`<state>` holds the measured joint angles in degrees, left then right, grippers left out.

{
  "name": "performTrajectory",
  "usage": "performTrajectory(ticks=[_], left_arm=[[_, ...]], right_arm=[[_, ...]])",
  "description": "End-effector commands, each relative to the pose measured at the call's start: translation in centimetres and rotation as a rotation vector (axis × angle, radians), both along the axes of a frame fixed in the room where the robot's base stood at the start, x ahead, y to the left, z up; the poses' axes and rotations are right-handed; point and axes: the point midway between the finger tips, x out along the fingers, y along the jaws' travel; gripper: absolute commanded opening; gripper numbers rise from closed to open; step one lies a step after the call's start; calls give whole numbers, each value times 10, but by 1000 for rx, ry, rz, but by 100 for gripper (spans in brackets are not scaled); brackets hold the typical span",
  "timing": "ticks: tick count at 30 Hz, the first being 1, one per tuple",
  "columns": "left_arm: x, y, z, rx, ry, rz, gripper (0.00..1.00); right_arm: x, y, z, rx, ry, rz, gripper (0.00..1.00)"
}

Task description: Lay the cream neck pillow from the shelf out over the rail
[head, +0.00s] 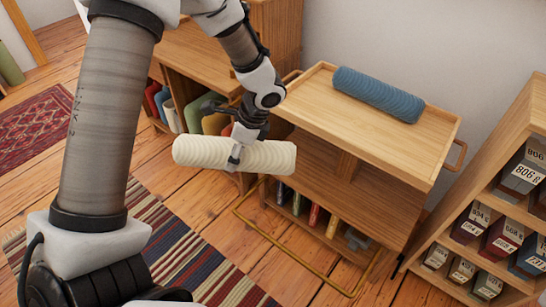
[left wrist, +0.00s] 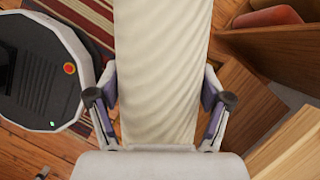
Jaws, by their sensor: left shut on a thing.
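The cream neck pillow (head: 270,157) is a ribbed roll held level in the air in the head view, left of the wooden trolley. My left gripper (head: 236,155) is shut around its middle from above. In the left wrist view the pillow (left wrist: 162,60) runs upward between the two fingers and fills the gap. A thin brass rail (head: 290,253) runs low along the trolley's front, close to the floor, below and right of the pillow; the pillow is apart from it. My right gripper is in neither view.
A blue ribbed roll (head: 378,93) lies on the trolley's tray top (head: 350,125). Books stand on the low shelf beneath. A bookcase (head: 510,205) with labelled boxes is at right, a wooden cabinet (head: 200,50) behind the arm. A striped rug (head: 190,255) covers floor at left.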

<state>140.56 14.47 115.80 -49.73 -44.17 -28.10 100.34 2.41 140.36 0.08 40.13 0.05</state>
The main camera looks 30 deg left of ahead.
Motion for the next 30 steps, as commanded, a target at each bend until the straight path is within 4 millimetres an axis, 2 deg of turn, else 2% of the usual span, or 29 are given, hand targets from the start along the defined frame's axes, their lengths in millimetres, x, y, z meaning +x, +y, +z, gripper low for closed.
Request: performTrajectory(ticks=[1,4,7,11,15,18,21,25,30], left_arm=[[-8,8,-35,-6,-2,-117,44],[-20,21,-67,-8,-5,-402,44],[-29,24,-102,-8,-10,-716,44],[-37,14,-149,-8,-19,-1149,44],[-41,-7,-192,-1,-28,-1616,44],[-42,-20,-207,4,-24,-1862,44],[-43,-29,-215,3,-20,-2022,44],[-44,-35,-217,4,-15,-2123,44],[-39,-35,-214,6,-8,-2137,44]], right_arm=[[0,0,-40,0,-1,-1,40],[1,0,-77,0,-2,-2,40],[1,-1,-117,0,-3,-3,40],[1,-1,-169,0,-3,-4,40],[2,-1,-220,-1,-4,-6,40],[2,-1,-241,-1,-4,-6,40],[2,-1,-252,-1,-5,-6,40],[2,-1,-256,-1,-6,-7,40],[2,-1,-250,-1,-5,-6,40]])
